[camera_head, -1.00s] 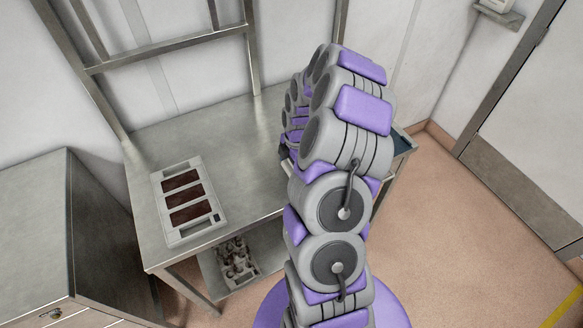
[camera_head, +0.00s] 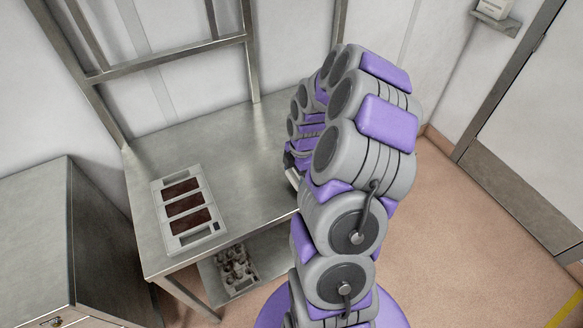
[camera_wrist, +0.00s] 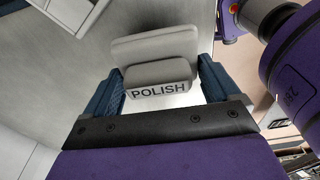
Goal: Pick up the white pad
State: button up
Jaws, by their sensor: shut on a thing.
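The white pad (camera_wrist: 155,47) shows in the wrist view as a pale, rounded block with a raised part bearing a label that reads POLISH. It sits between the two blue fingers of my gripper (camera_wrist: 160,84), which is shut on it. The pad's underside is hidden, and I cannot tell how far it is from the surface below. In the head view my arm hides most of the gripper, and the pad cannot be made out for sure.
A steel table (camera_head: 240,135) carries a pale mould tray (camera_head: 188,209) with three dark brown cavities on its left. A grey tray of small parts (camera_head: 236,268) is on the lower shelf. A steel cabinet (camera_head: 30,225) stands at left. Floor (camera_head: 470,230) is clear at right.

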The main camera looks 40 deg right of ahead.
jog(key=s+a+r+p, duration=0.1)
jog(key=s+a, duration=0.2)
jog(key=s, duration=0.9)
